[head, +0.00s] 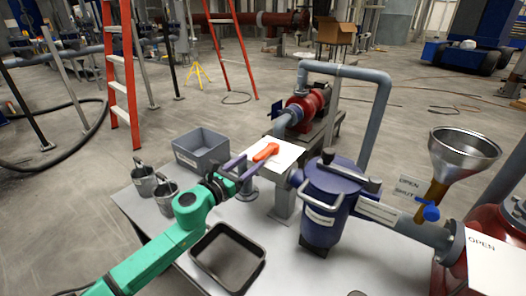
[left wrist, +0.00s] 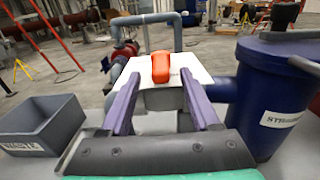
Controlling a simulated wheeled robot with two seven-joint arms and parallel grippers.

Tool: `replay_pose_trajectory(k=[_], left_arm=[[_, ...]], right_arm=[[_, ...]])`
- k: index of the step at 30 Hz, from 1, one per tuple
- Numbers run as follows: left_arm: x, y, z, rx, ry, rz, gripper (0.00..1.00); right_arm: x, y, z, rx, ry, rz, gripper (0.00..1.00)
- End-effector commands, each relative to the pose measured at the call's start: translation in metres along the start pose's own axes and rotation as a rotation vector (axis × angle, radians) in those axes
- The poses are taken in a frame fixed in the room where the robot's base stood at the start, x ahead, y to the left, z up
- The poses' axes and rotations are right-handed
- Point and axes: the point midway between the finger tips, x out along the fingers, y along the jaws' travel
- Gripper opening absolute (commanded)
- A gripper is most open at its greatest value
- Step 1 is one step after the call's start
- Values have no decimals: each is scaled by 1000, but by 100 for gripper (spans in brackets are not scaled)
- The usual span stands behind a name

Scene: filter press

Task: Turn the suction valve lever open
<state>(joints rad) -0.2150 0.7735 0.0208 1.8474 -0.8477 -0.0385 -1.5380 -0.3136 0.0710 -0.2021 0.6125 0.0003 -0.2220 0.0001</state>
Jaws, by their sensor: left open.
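The orange suction valve lever (head: 266,151) sits on a white plate (head: 287,154) over the pipe beside the blue strainer. In the left wrist view the lever (left wrist: 161,68) stands end-on, centred beyond my fingertips. My left gripper (head: 248,163) has its purple fingers apart, at the near left edge of the plate, pointing at the lever. In the left wrist view my left gripper (left wrist: 160,88) is empty, its fingers either side of the lever's line. I cannot tell whether either finger touches the plate. My right gripper is not in view.
The blue strainer (head: 325,195) with its handles stands close right of the plate. A grey bin (head: 201,150), small buckets (head: 143,178) and a dark tray (head: 227,257) are on the bench. A funnel (head: 464,152) with a blue-handled valve (head: 431,213) is at the right. A red pump (head: 306,105) stands behind.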

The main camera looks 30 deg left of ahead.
Motion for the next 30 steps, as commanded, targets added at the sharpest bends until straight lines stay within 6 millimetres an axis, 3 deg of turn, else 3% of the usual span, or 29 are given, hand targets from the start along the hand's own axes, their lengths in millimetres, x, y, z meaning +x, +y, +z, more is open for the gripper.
replay_pose_trajectory(k=[9, 20, 25, 30], left_arm=[[58, 1, 2, -2, -1, 2, 62], [69, 0, 0, -1, 1, 0, 62], [68, 0, 0, -1, 1, 0, 1], [68, 0, 0, -1, 1, 0, 0]], right_arm=[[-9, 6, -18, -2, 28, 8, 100], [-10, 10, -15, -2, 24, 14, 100], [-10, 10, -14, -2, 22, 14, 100], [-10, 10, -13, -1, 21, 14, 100]])
